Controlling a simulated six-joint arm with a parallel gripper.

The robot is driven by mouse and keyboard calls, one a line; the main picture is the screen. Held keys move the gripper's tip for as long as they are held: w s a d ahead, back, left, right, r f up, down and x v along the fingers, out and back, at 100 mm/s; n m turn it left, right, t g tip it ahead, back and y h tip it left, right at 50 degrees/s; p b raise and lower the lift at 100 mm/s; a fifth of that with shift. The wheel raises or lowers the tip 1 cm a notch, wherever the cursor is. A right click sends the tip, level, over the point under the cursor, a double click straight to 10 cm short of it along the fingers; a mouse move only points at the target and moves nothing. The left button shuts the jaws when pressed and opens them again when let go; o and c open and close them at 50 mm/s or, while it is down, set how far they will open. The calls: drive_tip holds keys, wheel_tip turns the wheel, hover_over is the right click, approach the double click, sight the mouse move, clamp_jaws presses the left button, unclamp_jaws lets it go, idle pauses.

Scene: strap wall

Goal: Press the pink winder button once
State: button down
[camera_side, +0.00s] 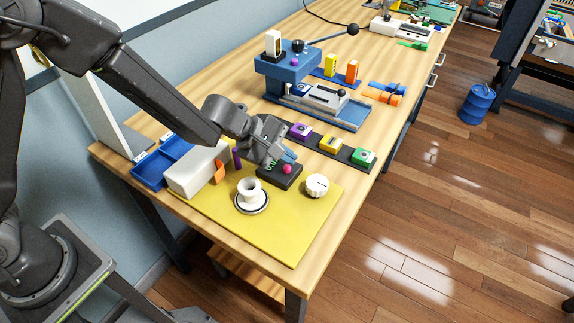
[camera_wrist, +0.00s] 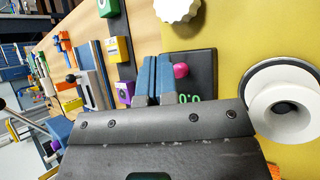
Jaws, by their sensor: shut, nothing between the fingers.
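The pink winder button (camera_side: 287,169) sits on a dark box with a small green display (camera_side: 279,176) on the yellow mat. My gripper (camera_side: 289,156) is shut and empty, with its fingertips just behind the button in the side view. In the wrist view my blue fingers (camera_wrist: 157,75) are together over the dark box, and the pink button (camera_wrist: 181,71) shows just right of them. I cannot tell whether the fingers touch the button. The green display digits (camera_wrist: 188,99) are partly hidden by my gripper.
A white spool on a round base (camera_side: 251,194) and a white knob (camera_side: 317,185) stand near the box on the yellow mat (camera_side: 290,235). Behind is a dark strip with purple, yellow and green blocks (camera_side: 330,145). A white block (camera_side: 197,170) and blue tray (camera_side: 150,172) are left.

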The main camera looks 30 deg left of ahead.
sight(285, 169)
drive_tip(key=shift+r, duration=0.1)
drive_tip(key=shift+r, duration=2.45)
drive_tip(key=shift+r, duration=0.25)
drive_tip(key=s+a+r+m, duration=0.4)
drive_tip(key=s+r+m, duration=0.5)
drive_tip(key=r, duration=0.3)
drive_tip(key=s+a+m+y, duration=0.7)
drive_tip(key=s+a, duration=0.7)
drive_tip(key=s, duration=0.1)
drive_tip(key=shift+s+r, duration=0.15)
drive_tip(key=shift+r, duration=0.2)
